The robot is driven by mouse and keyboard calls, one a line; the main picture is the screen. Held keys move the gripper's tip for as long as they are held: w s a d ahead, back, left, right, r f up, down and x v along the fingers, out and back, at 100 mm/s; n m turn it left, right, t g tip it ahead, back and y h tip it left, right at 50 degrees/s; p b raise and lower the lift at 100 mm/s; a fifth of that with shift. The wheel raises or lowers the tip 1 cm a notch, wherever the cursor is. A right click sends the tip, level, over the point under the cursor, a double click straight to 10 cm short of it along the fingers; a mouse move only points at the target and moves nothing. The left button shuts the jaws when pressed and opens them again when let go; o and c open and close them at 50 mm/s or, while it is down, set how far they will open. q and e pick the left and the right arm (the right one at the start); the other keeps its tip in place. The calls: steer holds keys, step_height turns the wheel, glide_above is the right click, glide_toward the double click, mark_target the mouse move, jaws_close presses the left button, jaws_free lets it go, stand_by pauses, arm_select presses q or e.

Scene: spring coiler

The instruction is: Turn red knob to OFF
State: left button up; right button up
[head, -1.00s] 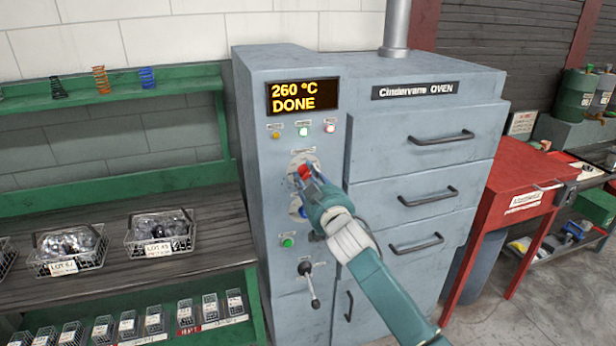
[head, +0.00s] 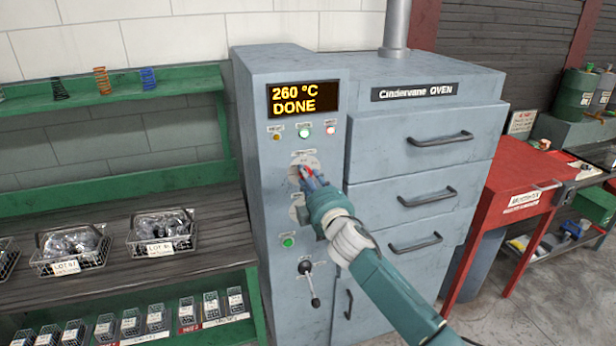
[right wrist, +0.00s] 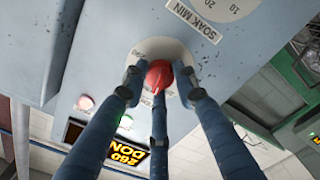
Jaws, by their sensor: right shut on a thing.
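The red knob (right wrist: 158,76) sits on a round pale dial plate on the front of the grey oven (head: 420,118). In the head view the knob (head: 305,173) is mostly hidden behind my right gripper (head: 311,178). In the right wrist view the blue fingers of my right gripper (right wrist: 160,88) are closed around the knob, with one finger on each side and one below it. The dial's markings are mostly covered, so I cannot read the knob's setting. My left gripper is not in view.
The oven display (head: 303,98) reads 260 °C DONE. A green button (head: 288,242) and a black-handled lever (head: 308,275) are below the knob. Wire baskets (head: 165,235) sit on the bench to the left.

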steer(key=shift+d+n+p, duration=0.15)
steer(key=shift+n+p, duration=2.15)
steer(key=shift+n, duration=6.4)
steer(key=o, duration=1.1)
steer(key=shift+r, duration=0.1)
steer(key=shift+o, duration=0.2)
steer(key=v, duration=1.2)
